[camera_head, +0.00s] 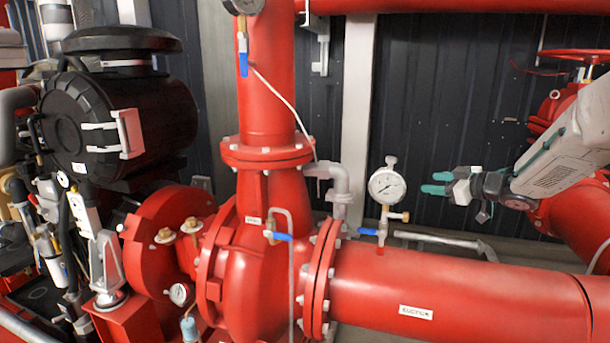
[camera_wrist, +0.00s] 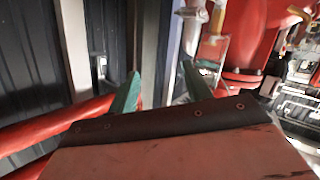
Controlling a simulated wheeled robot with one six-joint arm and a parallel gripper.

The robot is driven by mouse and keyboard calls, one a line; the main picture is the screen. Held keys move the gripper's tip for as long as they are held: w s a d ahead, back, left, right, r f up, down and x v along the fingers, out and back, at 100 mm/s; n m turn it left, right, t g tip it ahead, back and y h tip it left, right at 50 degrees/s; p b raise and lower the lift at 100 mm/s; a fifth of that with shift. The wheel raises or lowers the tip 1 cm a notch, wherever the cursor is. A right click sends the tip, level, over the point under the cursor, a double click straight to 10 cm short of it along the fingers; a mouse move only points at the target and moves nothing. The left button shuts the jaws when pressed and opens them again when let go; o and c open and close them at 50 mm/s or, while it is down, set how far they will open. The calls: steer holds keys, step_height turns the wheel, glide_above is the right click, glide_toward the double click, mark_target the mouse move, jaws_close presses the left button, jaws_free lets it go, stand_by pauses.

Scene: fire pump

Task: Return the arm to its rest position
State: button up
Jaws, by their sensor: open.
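My gripper (camera_head: 437,182) is at the right of the head view, at the end of my light grey arm. Its two green fingers point left toward the round pressure gauge (camera_head: 388,186) and stay apart from it in the picture. The fingers are parted, with nothing between them. In the wrist view my gripper (camera_wrist: 160,88) shows its two green fingertips spread, with a gap between them. The base of the gripper hides the lower part of that view.
A red pump (camera_head: 255,265) and a thick red horizontal pipe (camera_head: 460,295) fill the lower middle. A red vertical pipe (camera_head: 266,80) rises above the pump. A black cylindrical housing (camera_head: 120,115) stands at the left. A dark corrugated wall (camera_head: 450,90) lies behind.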

steer(key=s+d+m+g+h, duration=0.35)
steer(key=s+m+h, duration=0.2)
steer(key=s, duration=0.35)
steer(key=s+d+m+g+h, duration=0.2)
steer(key=s+d+m+h, duration=0.2)
steer(key=s+h, duration=0.4)
steer(key=s+a+g+y, duration=0.1)
steer(key=s+a, duration=0.4)
steer(key=s, duration=0.5)
steer(key=s+a+g+y, duration=0.2)
steer(key=s+a, duration=0.4)
steer(key=s, duration=0.5)
steer(key=s+a+m+g+y, duration=0.1)
steer(key=s+a+g+y, duration=0.1)
steer(key=s+a, duration=0.4)
steer(key=shift+s+f+g, duration=0.35)
steer(key=shift+s+f, duration=0.05)
steer(key=shift+s, duration=2.35)
steer(key=shift+a, duration=0.1)
